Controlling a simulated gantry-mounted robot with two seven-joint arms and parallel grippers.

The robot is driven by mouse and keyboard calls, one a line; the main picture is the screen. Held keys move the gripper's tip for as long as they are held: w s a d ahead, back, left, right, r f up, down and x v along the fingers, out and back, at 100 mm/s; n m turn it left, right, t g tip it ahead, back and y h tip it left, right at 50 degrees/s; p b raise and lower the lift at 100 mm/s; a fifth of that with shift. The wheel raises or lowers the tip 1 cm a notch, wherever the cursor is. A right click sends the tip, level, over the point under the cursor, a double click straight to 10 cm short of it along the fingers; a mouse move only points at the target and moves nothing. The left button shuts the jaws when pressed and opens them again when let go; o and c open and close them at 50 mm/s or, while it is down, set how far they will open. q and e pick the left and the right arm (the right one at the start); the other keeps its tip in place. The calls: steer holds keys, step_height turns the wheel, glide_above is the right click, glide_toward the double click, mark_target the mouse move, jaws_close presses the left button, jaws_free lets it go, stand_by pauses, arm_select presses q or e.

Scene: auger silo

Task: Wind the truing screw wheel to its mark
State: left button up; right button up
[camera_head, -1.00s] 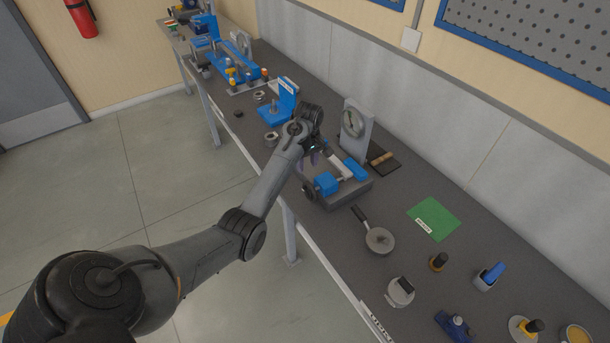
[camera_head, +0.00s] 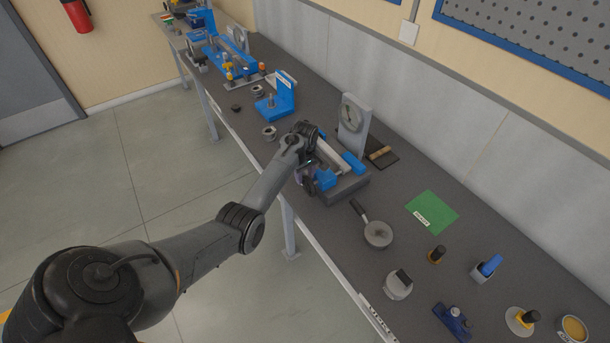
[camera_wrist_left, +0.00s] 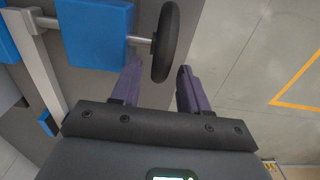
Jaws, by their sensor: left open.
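The truing screw wheel is a dark, thin disc (camera_wrist_left: 167,42) on a light metal shaft beside a blue block (camera_wrist_left: 96,34) in the left wrist view. In the head view my left gripper (camera_head: 308,178) is at the front-left end of the grey truing fixture (camera_head: 345,189) and largely covers the wheel. In the left wrist view my open left gripper (camera_wrist_left: 160,72) has its purple fingers on either side of the wheel's near rim, with gaps visible. No mark on the wheel can be made out. My right gripper is out of view.
An upright grey plate with a round dial (camera_head: 352,113) stands behind the fixture. A round pan-like tool with a handle (camera_head: 377,233) and a green mat (camera_head: 432,212) lie to the right. A blue stand (camera_head: 277,103) is farther back. The bench's front edge is close to the gripper.

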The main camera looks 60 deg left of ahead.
mark_target(312, 185)
arm_select(q)
steer(key=shift+f, duration=0.1)
steer(key=shift+c, duration=0.2)
jaws_close()
steer(key=shift+p, duration=0.4)
steer(key=y+p, duration=0.1)
steer(key=p, duration=0.1)
steer(key=d+r+y+p, duration=0.1)
steer(key=y+p, duration=0.1)
steer(key=shift+d+p, duration=0.15)
steer(key=shift+p, duration=0.25)
steer(key=shift+d+f+y+p, duration=0.1)
steer(key=shift+d+y+p, duration=0.3)
steer(key=shift+y+p, duration=0.5)
steer(key=shift+d+f+y, duration=0.1)
steer(key=shift+d+y, duration=0.25)
steer(key=shift+y, duration=0.65)
steer(key=shift+o, duration=0.2)
jaws_free()
